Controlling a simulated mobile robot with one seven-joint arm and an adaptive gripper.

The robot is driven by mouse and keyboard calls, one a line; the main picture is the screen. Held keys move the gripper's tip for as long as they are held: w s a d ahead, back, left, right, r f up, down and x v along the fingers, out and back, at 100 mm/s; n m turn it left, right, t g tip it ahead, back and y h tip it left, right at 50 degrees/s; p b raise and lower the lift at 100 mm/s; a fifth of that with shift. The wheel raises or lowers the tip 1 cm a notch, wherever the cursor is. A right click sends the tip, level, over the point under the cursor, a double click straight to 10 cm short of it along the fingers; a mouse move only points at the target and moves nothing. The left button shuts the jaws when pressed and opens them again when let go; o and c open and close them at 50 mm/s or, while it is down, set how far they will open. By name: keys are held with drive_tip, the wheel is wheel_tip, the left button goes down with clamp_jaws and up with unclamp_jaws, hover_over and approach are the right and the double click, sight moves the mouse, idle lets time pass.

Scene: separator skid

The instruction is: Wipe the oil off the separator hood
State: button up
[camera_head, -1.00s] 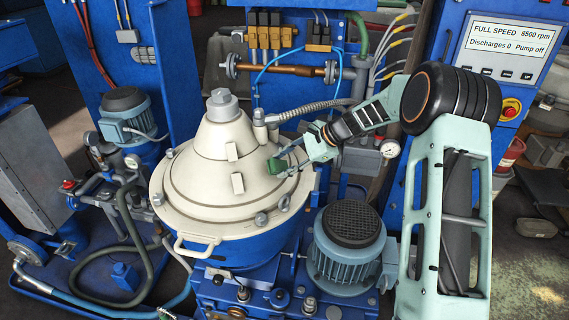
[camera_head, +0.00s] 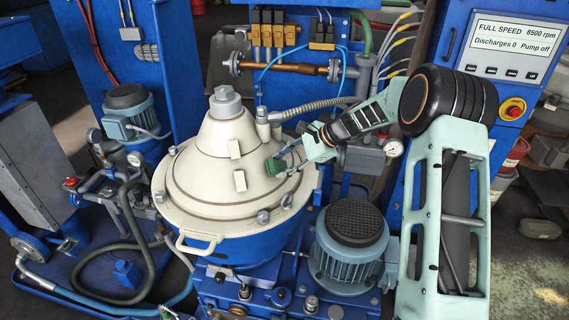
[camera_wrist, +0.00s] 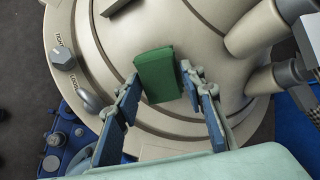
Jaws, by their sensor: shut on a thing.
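The cream conical separator hood (camera_head: 202,164) stands in the middle of the head view and fills much of the wrist view (camera_wrist: 120,55). My gripper (camera_head: 283,159) is over the hood's right slope. It is shut on a green wiping pad (camera_head: 274,166), which shows between the blue-lined fingers in the wrist view (camera_wrist: 158,72). The pad is at the hood's surface; whether it presses on it I cannot tell. I can make out no clear oil patch; any oil under the pad is hidden.
A flexible metal hose (camera_head: 315,107) runs to the hood's upper right, close to my gripper. Clamp knobs (camera_head: 263,216) and a handle (camera_head: 198,244) edge the rim. A blue motor (camera_head: 350,250) stands at the right front. The panel screen (camera_head: 507,47) reads full speed, 8500 rpm.

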drive_tip(key=shift+a+f, duration=0.1)
drive_tip(key=shift+w+d+p, duration=0.35)
drive_tip(key=shift+w+p, duration=0.1)
drive_tip(key=shift+w, duration=0.45)
drive_tip(key=shift+w+d+p, duration=0.3)
drive_tip(key=shift+w+p, duration=0.1)
drive_tip(key=shift+w, duration=0.5)
drive_tip(key=shift+w+d+p, duration=0.2)
drive_tip(key=shift+w+d, duration=0.05)
drive_tip(key=shift+w, duration=0.5)
drive_tip(key=shift+w+d+p, duration=0.2)
drive_tip(key=shift+w+p, duration=0.05)
drive_tip(key=shift+w, duration=0.5)
drive_tip(key=shift+w+d+p, duration=0.2)
drive_tip(key=shift+w+d, duration=0.05)
drive_tip(key=shift+w, duration=0.5)
drive_tip(key=shift+s+a+b, duration=0.35)
drive_tip(key=shift+s+a, duration=0.1)
drive_tip(key=shift+s, duration=0.9)
drive_tip(key=shift+s+a+b, duration=0.4)
drive_tip(key=shift+s+a, duration=0.1)
drive_tip(key=shift+s, duration=0.85)
drive_tip(key=shift+s+a+b, duration=0.35)
drive_tip(key=shift+s+a, duration=0.1)
drive_tip(key=shift+s, duration=0.9)
